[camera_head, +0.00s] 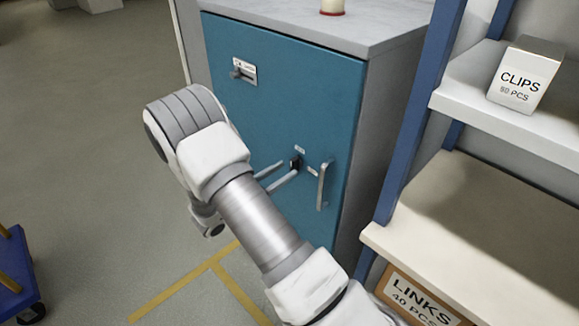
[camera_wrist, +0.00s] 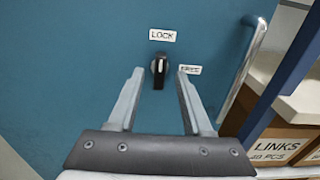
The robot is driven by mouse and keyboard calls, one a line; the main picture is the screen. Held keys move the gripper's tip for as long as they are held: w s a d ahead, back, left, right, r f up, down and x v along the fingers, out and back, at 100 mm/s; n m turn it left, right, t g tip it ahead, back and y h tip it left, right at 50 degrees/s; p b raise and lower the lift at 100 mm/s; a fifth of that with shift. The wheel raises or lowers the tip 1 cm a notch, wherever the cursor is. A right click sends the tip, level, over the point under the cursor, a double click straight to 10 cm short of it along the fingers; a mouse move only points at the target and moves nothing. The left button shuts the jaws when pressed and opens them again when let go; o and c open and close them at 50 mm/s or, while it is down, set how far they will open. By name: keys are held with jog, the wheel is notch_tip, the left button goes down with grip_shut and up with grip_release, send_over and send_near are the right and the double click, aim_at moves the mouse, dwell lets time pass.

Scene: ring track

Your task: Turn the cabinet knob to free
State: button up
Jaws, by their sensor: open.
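The black cabinet knob (camera_wrist: 159,72) is on the teal cabinet door (camera_head: 285,95). It stands upright, with its pale mark toward the LOCK label (camera_wrist: 162,35) above it. A second label (camera_wrist: 190,69) is to the knob's right; its small print is hard to read. In the head view the knob (camera_head: 296,162) is small and partly hidden by a finger. My gripper (camera_wrist: 160,74) is open and empty. In the wrist view its two fingers point at the door, one on each side of the knob. I cannot tell whether the fingertips reach around it.
A vertical bar handle (camera_head: 323,186) is right of the knob. A latch with a label (camera_head: 243,71) is at the door's upper left. Shelves with a CLIPS box (camera_head: 526,75) and a LINKS box (camera_head: 415,300) stand close on the right.

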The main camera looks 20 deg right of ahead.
aim_at(295, 165)
jog(key=shift+x, duration=1.45)
jog(key=shift+c, duration=0.3)
grip_shut()
